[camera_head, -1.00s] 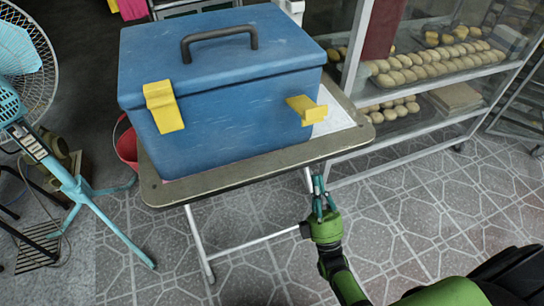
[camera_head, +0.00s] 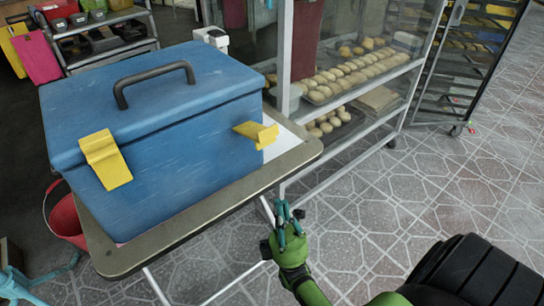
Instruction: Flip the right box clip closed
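A blue box (camera_head: 165,165) with a black handle stands on a small folding table (camera_head: 190,226), its lid down. Its right yellow clip (camera_head: 257,134) sticks outward from the front, flipped open. Its left yellow clip (camera_head: 106,160) lies down flat across the lid seam against the front. My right gripper (camera_head: 287,208) is in front of the table's right edge, below and to the right of the right clip and apart from it. Its teal fingertips stand apart with nothing between them. My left gripper is not in view.
A glass-sided shelf (camera_head: 365,78) with trays of buns stands behind and right of the table. A red bucket (camera_head: 66,217) is at the table's left. A dark wheeled rack (camera_head: 470,65) is at the back right. The tiled floor on the right is clear.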

